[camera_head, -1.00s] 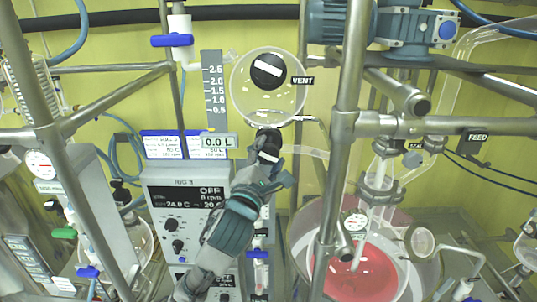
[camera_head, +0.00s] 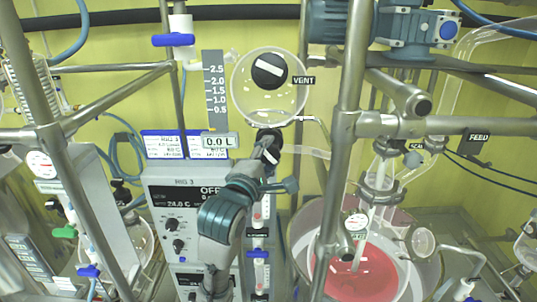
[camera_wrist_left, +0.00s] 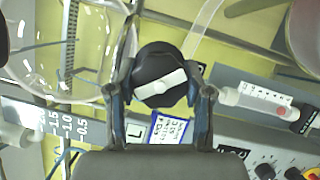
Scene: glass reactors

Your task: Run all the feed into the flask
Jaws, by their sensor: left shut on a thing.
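The round clear glass feed vessel (camera_head: 285,100) hangs beside a litre scale (camera_head: 213,95); its readout (camera_head: 218,141) shows 0.0 L. I see no coloured liquid in it. Under it is a black valve knob (camera_head: 271,151) with a white bar, which also shows in the left wrist view (camera_wrist_left: 160,76). My left gripper (camera_wrist_left: 160,92) is shut on this knob, one finger each side; the bar lies slightly tilted there. In the head view the left gripper (camera_head: 265,163) partly hides the knob. The glass flask (camera_head: 362,272) at the lower right holds red liquid. My right gripper is not in view.
A black VENT knob (camera_head: 269,70) sits on the feed vessel's front. The RIG 3 control box (camera_head: 176,205) reads OFF, left of my arm. A steel post (camera_head: 343,130) stands between the knob and the flask. Steel rails cross the left side.

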